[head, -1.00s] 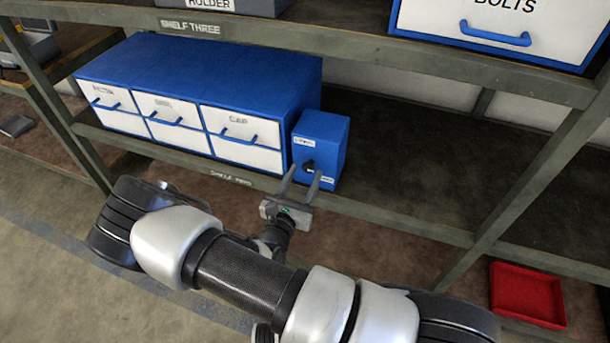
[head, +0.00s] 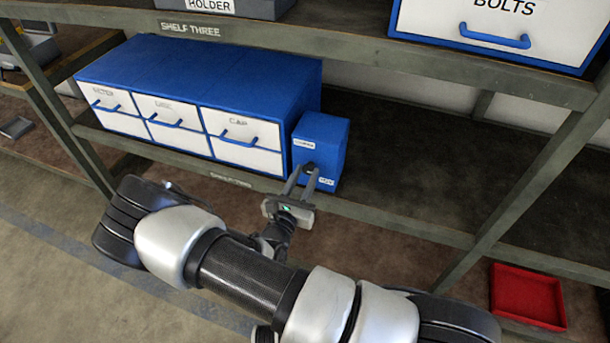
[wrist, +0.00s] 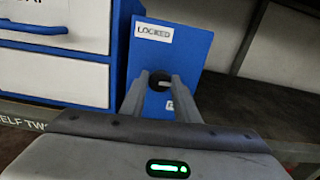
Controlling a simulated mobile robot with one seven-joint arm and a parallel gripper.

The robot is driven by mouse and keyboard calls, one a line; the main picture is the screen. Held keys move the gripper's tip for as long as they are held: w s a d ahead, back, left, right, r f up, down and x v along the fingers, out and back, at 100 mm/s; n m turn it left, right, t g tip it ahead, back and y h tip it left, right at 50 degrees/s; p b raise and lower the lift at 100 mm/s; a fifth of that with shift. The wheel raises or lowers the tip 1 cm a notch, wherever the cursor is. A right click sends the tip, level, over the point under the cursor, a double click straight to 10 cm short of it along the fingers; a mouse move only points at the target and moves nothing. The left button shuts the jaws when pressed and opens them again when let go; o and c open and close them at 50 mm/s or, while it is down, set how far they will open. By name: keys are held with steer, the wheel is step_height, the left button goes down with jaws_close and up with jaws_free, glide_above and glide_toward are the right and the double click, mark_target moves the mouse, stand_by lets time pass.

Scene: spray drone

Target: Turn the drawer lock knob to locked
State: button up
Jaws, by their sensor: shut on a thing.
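The drawer lock is a blue box (head: 323,140) at the right end of the blue drawer unit on shelf two. In the wrist view its blue front (wrist: 185,52) carries a white "LOCKED" label (wrist: 154,33) at upper left and a second label at lower right, partly hidden by a finger. The dark round knob (wrist: 160,80) is on this front between the labels. My gripper (head: 307,172) is shut on the knob, one finger on each side, as the wrist view (wrist: 160,82) also shows. The fingers hide part of the knob, and I cannot tell where it points.
The blue drawer unit (head: 215,80) with white drawer fronts, including a "CAP" drawer (head: 239,124), stands left of the lock box. A shelf edge (head: 400,222) runs below. The shelf right of the box is bare. A red tray (head: 527,292) lies lower right.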

steer(key=n+p, duration=0.2)
steer(key=n, duration=0.2)
steer(key=shift+a+r+n, duration=0.1)
steer(key=shift+n, duration=0.2)
steer(key=n+p, duration=0.1)
steer(key=n, duration=0.5)
steer(key=n+p, duration=0.1)
steer(key=n, duration=0.1)
steer(key=shift+a+f+n, duration=0.1)
steer(key=shift+f+n, duration=0.1)
steer(key=shift+n, duration=0.2)
steer(key=shift+f+n, duration=0.1)
steer(key=shift+n, duration=1.9)
steer(key=o, duration=1)
steer(key=shift+o, duration=0.2)
steer(key=p+v, duration=0.1)
steer(key=v, duration=1.6)
steer(key=shift+s+a, duration=0.1)
steer(key=shift+s, duration=0.05)
